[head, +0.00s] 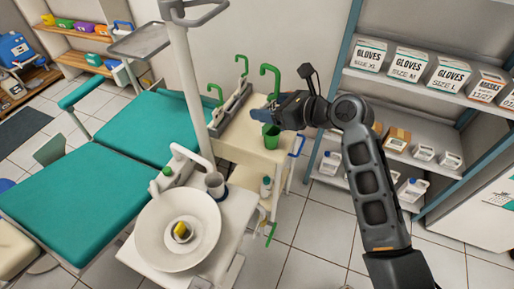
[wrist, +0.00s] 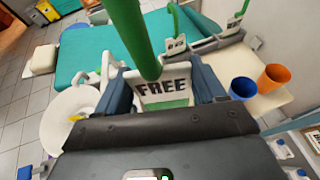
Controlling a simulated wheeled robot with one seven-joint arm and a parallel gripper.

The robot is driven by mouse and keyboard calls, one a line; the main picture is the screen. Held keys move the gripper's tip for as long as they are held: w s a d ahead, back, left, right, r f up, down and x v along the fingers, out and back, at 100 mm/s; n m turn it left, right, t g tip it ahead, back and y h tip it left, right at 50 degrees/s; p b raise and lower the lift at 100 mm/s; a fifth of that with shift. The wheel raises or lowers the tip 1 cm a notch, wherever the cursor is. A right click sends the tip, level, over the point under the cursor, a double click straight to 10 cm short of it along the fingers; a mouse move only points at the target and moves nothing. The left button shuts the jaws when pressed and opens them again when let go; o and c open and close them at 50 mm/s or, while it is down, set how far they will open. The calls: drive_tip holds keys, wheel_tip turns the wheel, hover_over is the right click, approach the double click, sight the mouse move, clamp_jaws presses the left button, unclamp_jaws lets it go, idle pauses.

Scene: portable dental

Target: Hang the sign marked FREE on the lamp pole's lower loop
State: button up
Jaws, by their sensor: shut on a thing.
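My gripper (head: 269,112) is shut on the sign marked FREE (wrist: 162,88), above the cart in the head view. In the wrist view the white sign, with a green band below its black letters, sits between the two blue fingers. Its thick green hook (wrist: 128,35) rises from it; the hook (head: 270,72) also shows above my gripper in the head view. The white lamp pole (head: 190,85) stands to the left, apart from the sign.
Other green-hooked signs (head: 242,66) stand in a rack on the cart (head: 240,148). A blue cup (wrist: 243,88) and an orange cup (wrist: 275,76) stand there too. A basin (head: 150,235), teal chair (head: 75,200), tray (head: 140,40) and shelves (head: 400,85) surround the arm.

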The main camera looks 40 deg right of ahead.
wheel_tip(320, 180, up, 15)
drive_tip(key=s+d+n+g+y, duration=0.1)
drive_tip(key=d+n+y, duration=0.1)
drive_tip(key=n+y, duration=0.1)
drive_tip(key=r+b+x, duration=0.1)
drive_tip(key=b+x, duration=0.2)
drive_tip(key=x, duration=1)
drive_tip(key=shift+w+a+r, duration=0.3)
drive_tip(key=shift+w+a, duration=0.2)
idle(0.4)
drive_tip(key=o, duration=1.1)
